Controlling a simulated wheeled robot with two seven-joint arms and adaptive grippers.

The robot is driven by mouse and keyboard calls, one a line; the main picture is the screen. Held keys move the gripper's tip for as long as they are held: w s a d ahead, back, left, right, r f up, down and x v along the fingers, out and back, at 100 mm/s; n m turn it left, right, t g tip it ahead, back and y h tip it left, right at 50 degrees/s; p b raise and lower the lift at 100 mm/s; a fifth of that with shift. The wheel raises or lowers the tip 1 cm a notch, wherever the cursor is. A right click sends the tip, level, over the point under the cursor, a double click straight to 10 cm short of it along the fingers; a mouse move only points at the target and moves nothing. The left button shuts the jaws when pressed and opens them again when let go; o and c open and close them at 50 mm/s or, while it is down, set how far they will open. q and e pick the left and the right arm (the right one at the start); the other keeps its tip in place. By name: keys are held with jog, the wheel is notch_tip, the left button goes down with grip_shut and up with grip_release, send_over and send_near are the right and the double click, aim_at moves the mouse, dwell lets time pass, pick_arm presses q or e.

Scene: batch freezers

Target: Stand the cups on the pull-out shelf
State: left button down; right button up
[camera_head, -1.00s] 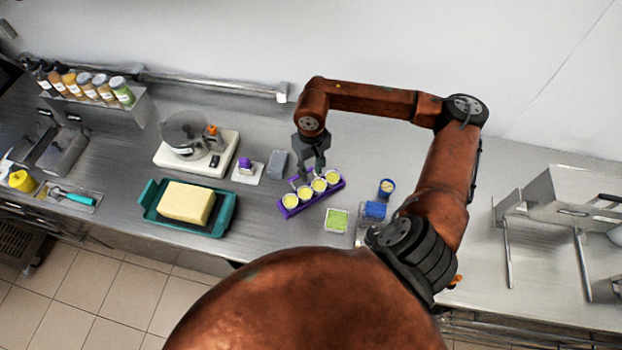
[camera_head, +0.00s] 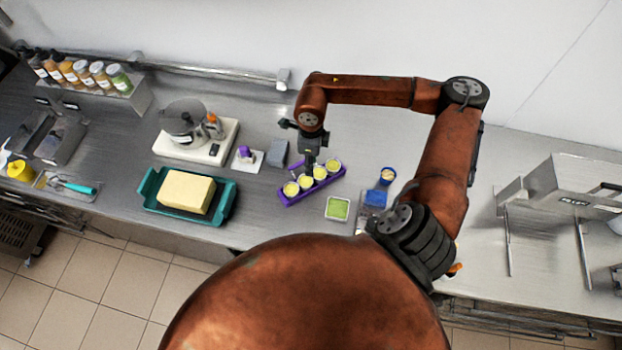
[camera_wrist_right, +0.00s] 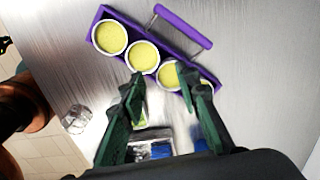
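Several small white cups with yellow filling stand in a row in a purple carrier with a handle (camera_head: 284,203), on the steel counter. Cups in the head view are the near-left one (camera_head: 291,189), the middle ones (camera_head: 306,183) (camera_head: 320,172) and the far-right one (camera_head: 333,165). My right gripper (camera_head: 311,160) points down over the carrier. In the right wrist view its two dark green fingers (camera_wrist_right: 163,90) are apart and empty, close to the third cup (camera_wrist_right: 170,75), and one finger partly hides the last cup. My left gripper is out of view. I cannot identify the pull-out shelf.
A steel unit (camera_head: 560,190) stands far right.

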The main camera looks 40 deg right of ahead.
jog(key=m, duration=0.4)
jog(key=shift+f+m, duration=0.3)
jog(key=m, duration=0.4)
jog(key=shift+f+m, duration=0.35)
jog(key=shift+m, duration=0.05)
jog(key=shift+s+f+p, duration=0.1)
jog(key=shift+f+p, duration=0.65)
jog(key=shift+f, duration=3.15)
jog(key=shift+c, duration=0.4)
grip_shut()
jog(key=shift+r, duration=0.1)
